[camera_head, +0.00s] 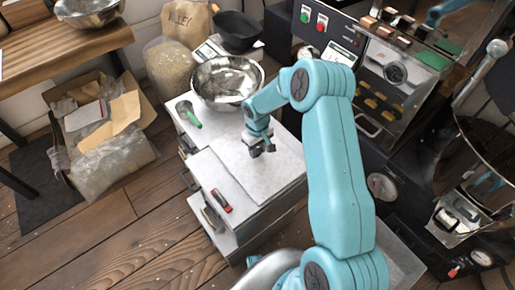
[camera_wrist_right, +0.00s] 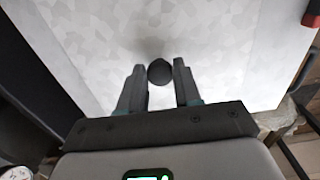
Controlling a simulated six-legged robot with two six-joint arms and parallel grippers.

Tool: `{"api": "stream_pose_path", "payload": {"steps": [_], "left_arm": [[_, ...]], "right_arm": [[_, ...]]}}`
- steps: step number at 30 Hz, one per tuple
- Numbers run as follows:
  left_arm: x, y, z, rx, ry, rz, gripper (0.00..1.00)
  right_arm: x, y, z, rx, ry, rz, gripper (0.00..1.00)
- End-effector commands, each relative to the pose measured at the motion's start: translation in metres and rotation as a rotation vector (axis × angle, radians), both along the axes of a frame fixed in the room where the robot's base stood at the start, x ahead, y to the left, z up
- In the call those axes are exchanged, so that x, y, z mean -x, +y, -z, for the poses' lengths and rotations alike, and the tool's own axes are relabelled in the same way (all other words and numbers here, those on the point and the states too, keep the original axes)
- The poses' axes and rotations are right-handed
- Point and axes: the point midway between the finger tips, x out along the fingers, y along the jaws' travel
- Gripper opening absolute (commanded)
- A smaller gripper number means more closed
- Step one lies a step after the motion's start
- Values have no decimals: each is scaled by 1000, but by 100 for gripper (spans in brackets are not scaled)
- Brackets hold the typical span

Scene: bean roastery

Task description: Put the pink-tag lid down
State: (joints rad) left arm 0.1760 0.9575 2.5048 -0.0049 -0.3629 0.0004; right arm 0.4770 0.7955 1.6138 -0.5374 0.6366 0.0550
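My right gripper (camera_head: 262,149) is low over the pale grey mottled top of a cabinet (camera_head: 262,178). The knob stands over a mottled metal plate (camera_wrist_right: 225,50). I cannot tell whether this plate is the lid or the cabinet's top. No pink tag shows; it may be hidden. My left gripper is not in view.
A red-and-black item (camera_head: 221,201) lies near the plate's front edge. A green-handled item (camera_head: 188,114) and a steel bowl (camera_head: 227,80) stand farther back. A roasting machine (camera_head: 385,75) rises at the right; an open carton (camera_head: 105,125) sits on the floor at left.

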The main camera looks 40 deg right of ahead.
Motion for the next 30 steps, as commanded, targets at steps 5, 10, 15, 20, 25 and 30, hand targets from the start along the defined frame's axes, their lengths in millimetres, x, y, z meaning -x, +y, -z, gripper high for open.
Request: {"api": "stream_pose_path", "payload": {"steps": [5, 10, 15, 20, 25, 30], "left_arm": [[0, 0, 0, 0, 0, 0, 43], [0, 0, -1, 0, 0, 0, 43], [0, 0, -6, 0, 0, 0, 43], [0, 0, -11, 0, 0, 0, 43], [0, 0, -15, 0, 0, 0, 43], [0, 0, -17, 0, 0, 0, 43]], "right_arm": [[0, 0, 0, 0, 0, 0, 56], [0, 0, -1, 0, 0, 0, 56], [-1, 0, -18, 1, -3, 0, 56], [-1, 0, -56, 3, -5, 0, 56], [-1, 0, -93, 1, -4, 0, 56], [0, 0, -116, 1, -1, 0, 56]]}}
